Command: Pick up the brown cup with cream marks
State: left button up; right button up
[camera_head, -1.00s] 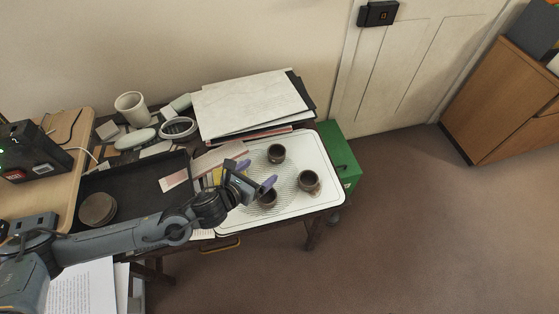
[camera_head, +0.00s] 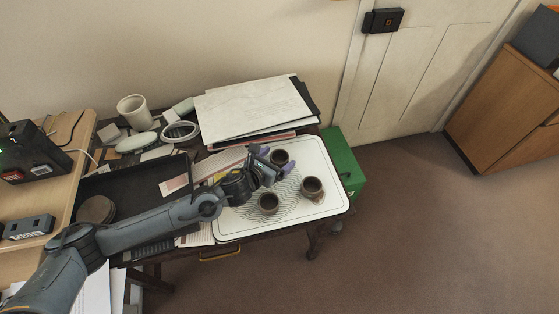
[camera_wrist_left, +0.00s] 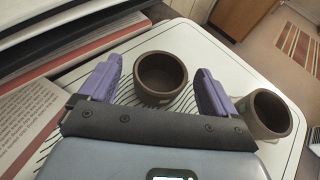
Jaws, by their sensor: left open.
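Three dark brown cups stand upright on a white tray (camera_head: 232,228): a rear cup (camera_head: 279,158), a right cup (camera_head: 312,187) and a front cup (camera_head: 268,204). The marks on them are too small to tell apart surely. My left gripper (camera_head: 275,160) is open at the rear cup, its purple fingers partly covering it. In the left wrist view, one cup (camera_wrist_left: 161,74) shows empty between the two spread fingers, with a small pale patch low on its side. Another cup (camera_wrist_left: 266,113) shows beyond the right finger. My right gripper is not in view.
A stack of boards and papers (camera_head: 250,108) lies behind the tray. A black tray (camera_head: 130,185) is to the left, with a white cup (camera_head: 133,110) and dishes behind it. A green box (camera_head: 343,160) stands right of the table. Open floor lies to the right.

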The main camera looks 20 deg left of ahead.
pick_arm(q)
jog(key=shift+x, duration=0.95)
jog(key=c, duration=1.1)
jog(key=shift+r, duration=0.2)
